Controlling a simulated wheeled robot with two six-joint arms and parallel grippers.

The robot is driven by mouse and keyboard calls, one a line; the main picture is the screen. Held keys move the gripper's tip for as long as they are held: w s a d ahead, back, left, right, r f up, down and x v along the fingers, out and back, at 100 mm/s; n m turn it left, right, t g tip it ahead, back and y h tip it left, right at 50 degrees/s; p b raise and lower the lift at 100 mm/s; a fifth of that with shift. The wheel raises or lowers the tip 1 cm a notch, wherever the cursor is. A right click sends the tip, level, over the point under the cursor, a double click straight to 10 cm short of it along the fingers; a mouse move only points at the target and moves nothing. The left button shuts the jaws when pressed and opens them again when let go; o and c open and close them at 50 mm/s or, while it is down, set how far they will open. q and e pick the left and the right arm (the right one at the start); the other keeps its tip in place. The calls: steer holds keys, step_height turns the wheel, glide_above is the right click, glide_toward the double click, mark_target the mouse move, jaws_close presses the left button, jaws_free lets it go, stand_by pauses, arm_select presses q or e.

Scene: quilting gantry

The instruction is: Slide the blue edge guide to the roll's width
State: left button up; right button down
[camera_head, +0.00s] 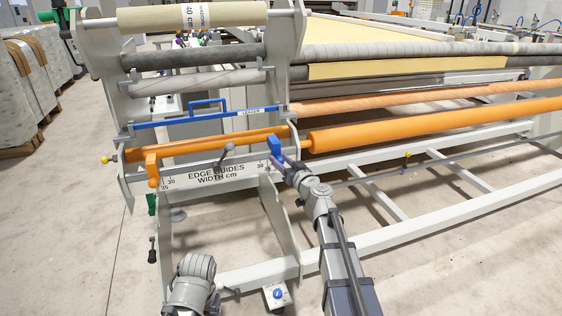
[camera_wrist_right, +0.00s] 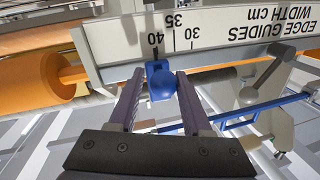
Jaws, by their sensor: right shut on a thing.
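The blue edge guide (camera_head: 275,146) sits at the right end of the white scale plate (camera_head: 215,172), which reads "EDGE GUIDES WIDTH cm". In the right wrist view the blue guide (camera_wrist_right: 161,82) is beside the 40 mark, past 35 and 30. My right gripper (camera_head: 290,170) is shut on it; the fingers flank its rounded blue part. The orange edge guide (camera_head: 152,168) is at the plate's left end. The cream roll (camera_head: 225,14) at the top carries a label reading "40 cm". My left gripper's fingers do not show; only a grey left-arm part shows at bottom left.
A grey lever (camera_head: 228,150) stands at the middle of the plate. A blue bar (camera_head: 205,116) labelled "LEADER" and an orange roller (camera_head: 430,124) lie behind. Frame rails cross the right side. Floor is open on the left.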

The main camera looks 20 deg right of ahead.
steer(key=shift+a, duration=0.1)
stand_by(0.7)
steer(key=shift+a, duration=0.4)
steer(key=c, duration=0.5)
jaws_free()
steer(key=shift+s, duration=0.1)
steer(key=shift+v, duration=3.85)
steer(key=shift+d, duration=0.1)
